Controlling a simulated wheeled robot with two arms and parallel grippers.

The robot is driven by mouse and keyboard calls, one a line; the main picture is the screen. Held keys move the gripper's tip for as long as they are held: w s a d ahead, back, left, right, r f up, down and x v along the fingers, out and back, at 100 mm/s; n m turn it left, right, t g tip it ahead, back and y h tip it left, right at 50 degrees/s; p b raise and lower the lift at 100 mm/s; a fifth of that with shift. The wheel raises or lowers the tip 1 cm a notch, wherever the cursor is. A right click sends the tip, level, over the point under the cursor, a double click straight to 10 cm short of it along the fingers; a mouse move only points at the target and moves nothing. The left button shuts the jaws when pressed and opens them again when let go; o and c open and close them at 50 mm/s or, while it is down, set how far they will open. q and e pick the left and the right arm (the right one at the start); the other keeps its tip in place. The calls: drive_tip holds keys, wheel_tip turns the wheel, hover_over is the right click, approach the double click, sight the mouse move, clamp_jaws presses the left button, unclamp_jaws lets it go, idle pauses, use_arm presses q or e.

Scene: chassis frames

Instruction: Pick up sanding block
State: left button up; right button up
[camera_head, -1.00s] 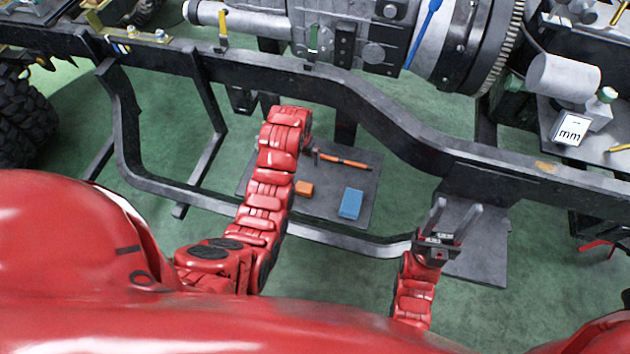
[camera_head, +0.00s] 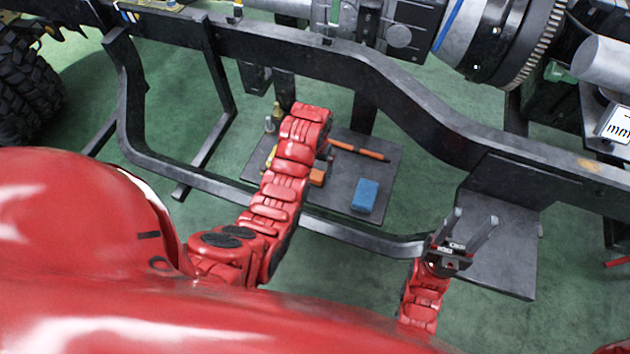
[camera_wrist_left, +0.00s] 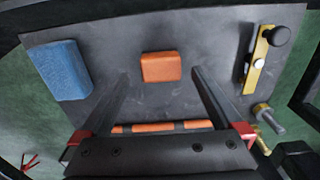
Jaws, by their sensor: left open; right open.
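A small orange block (camera_wrist_left: 161,66) and a larger blue block (camera_wrist_left: 59,70) lie apart on a dark board (camera_wrist_left: 110,40). I cannot tell for sure which is the sanding block. In the head view the orange block (camera_head: 317,177) is partly behind my left arm, and the blue block (camera_head: 365,196) lies to its right. My left gripper (camera_wrist_left: 160,76) is open and empty, its fingers pointing toward the orange block, one to each side of it in the picture. The head view hides this gripper behind its arm. My right gripper (camera_head: 475,216) is open and empty near the frame rail.
An orange-handled tool (camera_head: 358,150) lies on the board near my left gripper. A yellow tool with a black knob (camera_wrist_left: 265,55) and a grey-and-brass part (camera_wrist_left: 266,118) lie at the board's right in the wrist view. Dark chassis rails (camera_head: 405,105) surround the board.

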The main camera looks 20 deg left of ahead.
sight(315, 174)
use_arm(q)
drive_tip(key=shift+w+f+b, duration=0.15)
drive_tip(key=shift+f, duration=1.2)
drive_tip(key=shift+w+f+b, duration=0.1)
drive_tip(key=shift+f+b, duration=0.05)
drive_tip(key=shift+f, duration=1.15)
drive_tip(key=c, duration=1.5)
drive_tip(key=shift+r, duration=0.15)
drive_tip(key=shift+r, duration=0.25)
wheel_tip(315, 174, up, 3)
drive_tip(key=shift+w+f+p, duration=0.1)
drive_tip(key=shift+p, duration=0.2)
drive_tip(key=s+d+p, duration=0.1)
drive_tip(key=s, duration=0.4)
drive_tip(key=s+d+r+p, duration=0.1)
drive_tip(key=s, duration=0.4)
drive_tip(key=s+d+p, duration=0.1)
drive_tip(key=s+p, duration=0.1)
drive_tip(key=s, duration=0.3)
drive_tip(key=shift+s+d+r, duration=0.25)
drive_tip(key=shift+s+d, duration=0.05)
drive_tip(key=shift+s, duration=0.1)
